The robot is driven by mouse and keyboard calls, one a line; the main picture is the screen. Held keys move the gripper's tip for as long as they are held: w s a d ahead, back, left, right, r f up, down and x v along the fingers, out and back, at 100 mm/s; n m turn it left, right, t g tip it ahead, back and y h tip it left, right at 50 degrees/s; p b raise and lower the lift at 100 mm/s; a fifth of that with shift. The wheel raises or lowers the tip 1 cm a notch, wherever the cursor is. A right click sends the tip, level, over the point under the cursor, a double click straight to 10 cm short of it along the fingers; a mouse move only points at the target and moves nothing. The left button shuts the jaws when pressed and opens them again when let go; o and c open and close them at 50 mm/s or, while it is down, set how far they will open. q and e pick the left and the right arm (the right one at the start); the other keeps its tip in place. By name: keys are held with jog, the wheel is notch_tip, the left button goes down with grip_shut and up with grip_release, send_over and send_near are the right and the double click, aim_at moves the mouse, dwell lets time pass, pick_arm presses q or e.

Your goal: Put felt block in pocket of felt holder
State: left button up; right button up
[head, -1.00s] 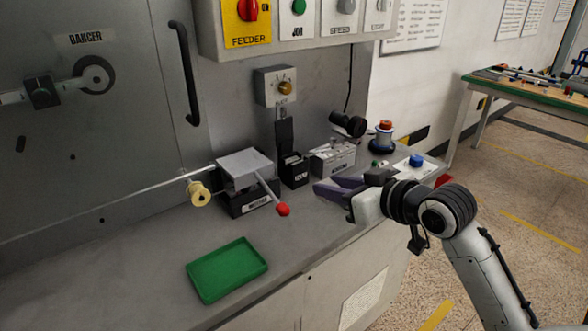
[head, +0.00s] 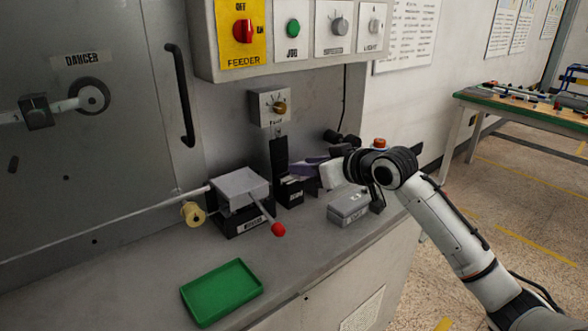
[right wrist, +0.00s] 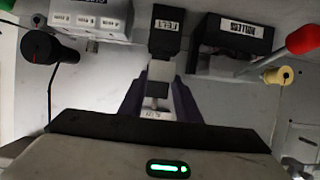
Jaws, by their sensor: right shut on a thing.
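The felt holder (head: 290,193) is a small black box with a white label, standing on the grey ledge. It also shows at the top middle of the right wrist view (right wrist: 164,40), its label reading FELT. My right gripper (head: 303,167) has its purple fingers at the holder's upper right side. In the right wrist view its fingers (right wrist: 157,88) are shut on a pale felt block (right wrist: 160,71). The block lines up with the holder and overlaps its near edge in that view. I cannot tell whether it is in the pocket. My left gripper is not in view.
A black-based roller unit (head: 243,188) with a red-knobbed lever (head: 278,230) stands left of the holder. A grey box (head: 349,205) stands to the right. A black upright (head: 279,155) rises behind. A green tray (head: 221,293) lies on the front ledge, with bare ledge around it.

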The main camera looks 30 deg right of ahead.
aim_at(294, 184)
jog(key=w, duration=0.5)
jog(key=shift+a+r, duration=0.1)
jog(key=shift+a, duration=0.1)
jog(key=shift+f, duration=1.85)
jog(key=o, duration=1)
jog(key=shift+f, duration=0.1)
jog(key=v, duration=1.2)
jog(key=shift+s, duration=0.1)
